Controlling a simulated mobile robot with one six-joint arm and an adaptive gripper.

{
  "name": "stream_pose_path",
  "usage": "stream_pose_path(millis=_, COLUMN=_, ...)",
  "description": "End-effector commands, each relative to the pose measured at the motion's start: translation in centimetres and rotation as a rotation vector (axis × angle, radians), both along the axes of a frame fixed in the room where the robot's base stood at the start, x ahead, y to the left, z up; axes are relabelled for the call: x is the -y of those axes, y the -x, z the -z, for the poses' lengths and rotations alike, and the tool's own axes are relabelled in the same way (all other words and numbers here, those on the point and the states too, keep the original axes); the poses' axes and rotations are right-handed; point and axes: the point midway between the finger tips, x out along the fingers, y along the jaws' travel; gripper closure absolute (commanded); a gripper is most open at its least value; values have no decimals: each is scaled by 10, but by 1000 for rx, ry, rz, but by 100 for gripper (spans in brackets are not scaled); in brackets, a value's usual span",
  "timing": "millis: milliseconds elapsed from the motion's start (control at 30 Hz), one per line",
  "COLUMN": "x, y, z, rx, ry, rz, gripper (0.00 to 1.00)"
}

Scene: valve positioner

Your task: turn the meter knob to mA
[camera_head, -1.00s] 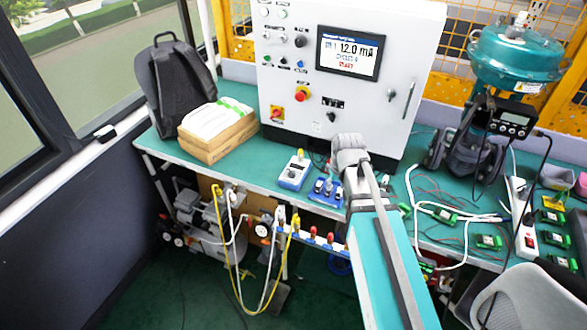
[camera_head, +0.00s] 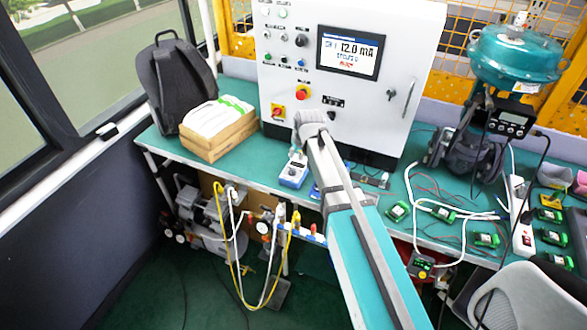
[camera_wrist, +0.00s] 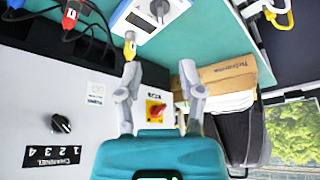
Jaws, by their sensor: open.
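The meter is a blue and white box lying on the green bench in the head view (camera_head: 293,174), in front of the cabinet. In the wrist view the meter (camera_wrist: 140,22) is at the top edge, partly cut off. Its dark grey round knob (camera_wrist: 158,9) shows there; its markings and pointer are too small to read. A yellow plug (camera_wrist: 130,46) sits at the meter's near edge, close to the left fingertip. My gripper (camera_wrist: 160,70) is open and empty, its fingers pointing towards the meter, apart from the knob. In the head view my wrist hides much of the gripper.
The white cabinet (camera_head: 400,45) stands behind, its screen (camera_head: 350,52) reading 12.0 mA. A red and yellow switch (camera_wrist: 156,110) and a channel knob (camera_wrist: 61,123) are on its face. A cardboard box (camera_head: 220,143) lies left of the meter. Red and black plugs (camera_wrist: 72,16) are nearby.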

Motion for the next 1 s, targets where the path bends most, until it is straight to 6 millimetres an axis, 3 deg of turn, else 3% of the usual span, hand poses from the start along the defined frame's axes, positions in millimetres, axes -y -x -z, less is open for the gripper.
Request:
stream_pose_path(millis=367, x=-2, y=-6, z=18, rx=-1, ry=0, rz=1, gripper=50)
stream_pose_path(millis=1000, x=-10, y=-24, z=66, rx=-1, ry=1, rz=2, gripper=50)
